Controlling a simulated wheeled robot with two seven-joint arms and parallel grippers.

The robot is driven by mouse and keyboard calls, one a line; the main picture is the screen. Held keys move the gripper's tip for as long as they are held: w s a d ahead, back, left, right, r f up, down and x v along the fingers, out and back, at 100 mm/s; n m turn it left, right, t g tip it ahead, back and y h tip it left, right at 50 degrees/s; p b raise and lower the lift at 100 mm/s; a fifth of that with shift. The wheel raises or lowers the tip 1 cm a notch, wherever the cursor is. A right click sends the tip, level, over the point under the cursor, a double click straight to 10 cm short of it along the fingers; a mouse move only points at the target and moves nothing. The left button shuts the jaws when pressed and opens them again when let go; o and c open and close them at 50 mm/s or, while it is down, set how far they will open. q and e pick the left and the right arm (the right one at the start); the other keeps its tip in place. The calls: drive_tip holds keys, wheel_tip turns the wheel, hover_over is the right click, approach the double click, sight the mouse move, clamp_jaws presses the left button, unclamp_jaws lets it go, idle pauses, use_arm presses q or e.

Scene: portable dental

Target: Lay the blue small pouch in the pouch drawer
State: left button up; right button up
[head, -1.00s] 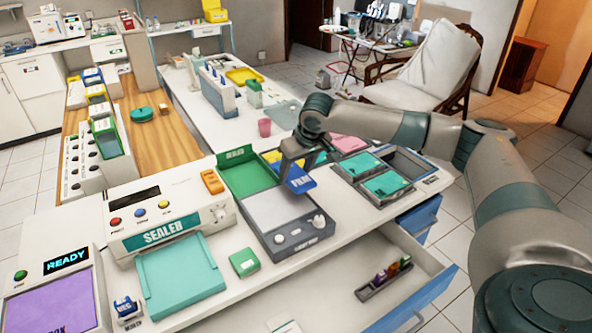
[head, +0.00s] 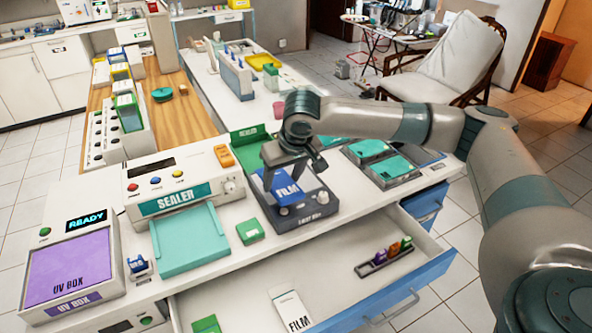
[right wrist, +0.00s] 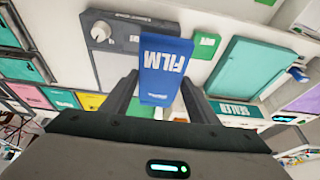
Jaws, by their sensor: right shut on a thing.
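The blue small pouch (head: 285,187), marked FILM, hangs from my right gripper (head: 288,168) above the grey light box (head: 308,205). In the right wrist view the blue pouch (right wrist: 163,68) sits between the two fingers, its printed face toward the camera, and the gripper (right wrist: 160,95) is shut on it. The pouch drawer (head: 245,295) is pulled open at the front of the counter, below and in front of the pouch. A white FILM pouch (head: 290,312) and a green one (head: 207,324) lie in it. My left gripper is not in view.
A rack of small coloured items (head: 385,256) stands in the drawer's right part. The sealer (head: 180,190), a teal tray (head: 190,242) and a green box (head: 250,231) are on the counter. The drawer's middle floor has free room.

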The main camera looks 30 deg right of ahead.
drive_tip(key=s+a+r, duration=0.2)
drive_tip(key=s+a, duration=0.6)
drive_tip(key=a, duration=0.2)
drive_tip(key=shift+a+r, duration=0.2)
drive_tip(key=shift+r, duration=0.1)
drive_tip(key=shift+s, duration=0.1)
